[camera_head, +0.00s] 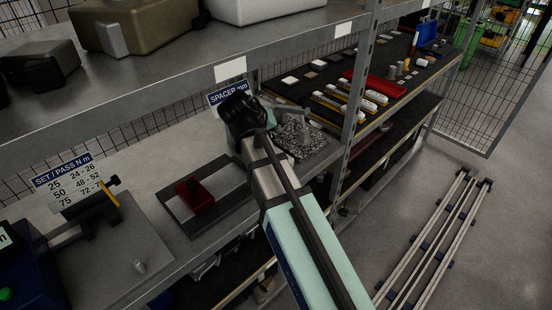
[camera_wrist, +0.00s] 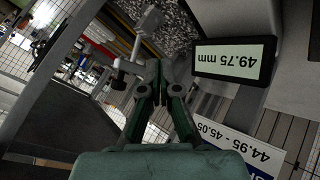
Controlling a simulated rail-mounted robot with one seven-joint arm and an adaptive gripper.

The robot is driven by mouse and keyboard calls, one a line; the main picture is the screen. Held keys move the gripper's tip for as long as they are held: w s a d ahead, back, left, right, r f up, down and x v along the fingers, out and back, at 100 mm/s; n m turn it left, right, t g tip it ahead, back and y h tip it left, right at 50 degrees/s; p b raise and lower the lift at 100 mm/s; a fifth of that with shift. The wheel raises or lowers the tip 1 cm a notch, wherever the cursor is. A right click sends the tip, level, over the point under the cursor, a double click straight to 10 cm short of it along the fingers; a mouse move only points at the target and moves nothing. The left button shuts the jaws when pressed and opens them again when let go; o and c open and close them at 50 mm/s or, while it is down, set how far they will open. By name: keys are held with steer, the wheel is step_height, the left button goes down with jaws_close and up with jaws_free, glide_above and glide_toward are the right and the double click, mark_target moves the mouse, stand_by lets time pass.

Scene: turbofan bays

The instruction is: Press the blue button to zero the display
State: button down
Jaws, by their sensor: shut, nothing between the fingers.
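The display (camera_wrist: 234,60) shows in the wrist view, upside down, on a grey housing, and reads 49.75 mm. I cannot make out the blue button in either view. My gripper (camera_wrist: 156,78) is shut and empty, with its fingers left of the display and apart from it in the picture. In the head view my gripper (camera_head: 241,112) is a dark shape at the bench, in front of the SPACER mm sign (camera_head: 226,93), and it hides what stands behind it. A speckled stone base (camera_head: 297,138) lies just right of it.
A white label reading 44.95 - 45.05 (camera_wrist: 238,148) is below the display in the wrist view. A metal post (camera_wrist: 148,22) stands near my fingertips. In the head view, a red block (camera_head: 196,197) sits in a grey frame, and a shelf edge (camera_head: 300,50) runs above the bench.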

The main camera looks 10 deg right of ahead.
steer(key=shift+f+b, duration=2.65)
steer(key=shift+f, duration=1.75)
steer(key=shift+f, duration=0.45)
steer(key=shift+f+b, duration=0.45)
steer(key=shift+f, duration=0.05)
steer(key=shift+r, duration=0.1)
steer(key=shift+r+p, duration=0.65)
steer(key=shift+r, duration=0.2)
steer(key=shift+r+p, duration=1.65)
steer(key=shift+r, duration=0.9)
